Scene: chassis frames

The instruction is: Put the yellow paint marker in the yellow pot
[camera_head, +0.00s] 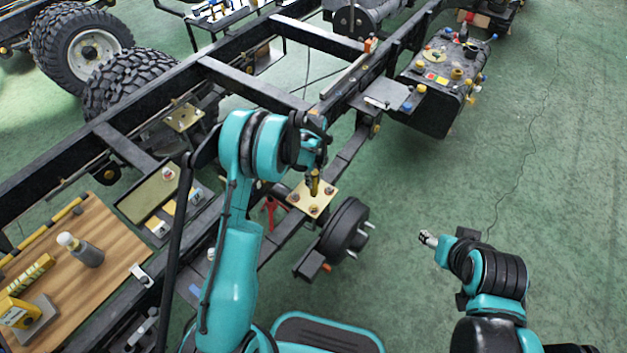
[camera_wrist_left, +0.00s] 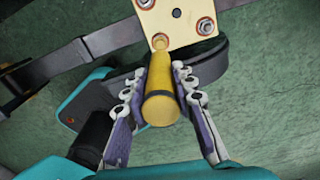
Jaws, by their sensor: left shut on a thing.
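The yellow paint marker (camera_wrist_left: 160,95) is between the fingers of my left gripper (camera_wrist_left: 160,98), which is shut on it. In the head view, the marker (camera_head: 315,182) shows as a small dark-and-yellow stick under my left gripper (camera_head: 314,172). It is above or at a cream bolted plate (camera_head: 312,200) on the chassis; I cannot tell whether its tip touches the plate. I cannot surely identify the yellow pot; a small yellow thing (camera_head: 421,88) sits beside a blue one near the black tank. My right gripper (camera_head: 428,238) is at the lower right, over the floor, its jaws too small to read.
The black chassis rail (camera_head: 232,78) runs diagonally across. The black tank (camera_head: 438,92) carries several coloured caps. A wooden board (camera_head: 100,232) at left holds a grey bottle (camera_head: 80,250) and yellow tools. A black hub (camera_head: 345,228) sits beside the plate. Green floor at right is clear.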

